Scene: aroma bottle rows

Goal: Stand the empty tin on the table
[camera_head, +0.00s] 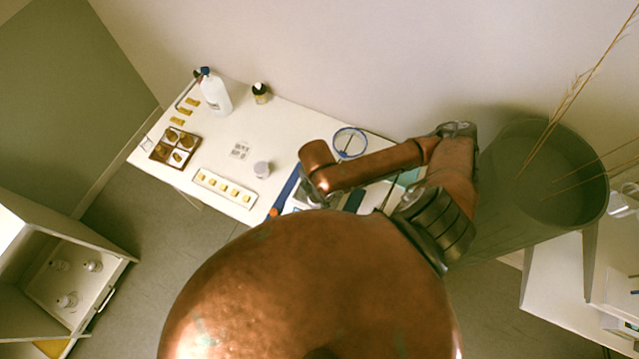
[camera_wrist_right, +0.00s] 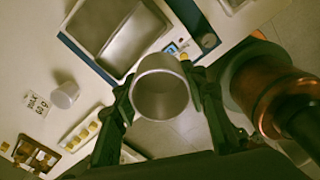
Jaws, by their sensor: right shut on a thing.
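In the right wrist view, my right gripper (camera_wrist_right: 163,98) is shut on the tin (camera_wrist_right: 148,64), a grey metal cylinder. Its round open mouth faces the camera and its inside looks empty. The tin is held near the table's front edge, with floor showing beyond it. In the head view, my right gripper (camera_head: 314,192) is mostly hidden by my arm and body, and I cannot make out the tin there. The white table (camera_head: 290,118) stands against the wall. My left gripper is not in view.
A blue-edged mat (camera_wrist_right: 88,61) bears a steel tray (camera_wrist_right: 143,38). A tall bin (camera_head: 500,200) stands right.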

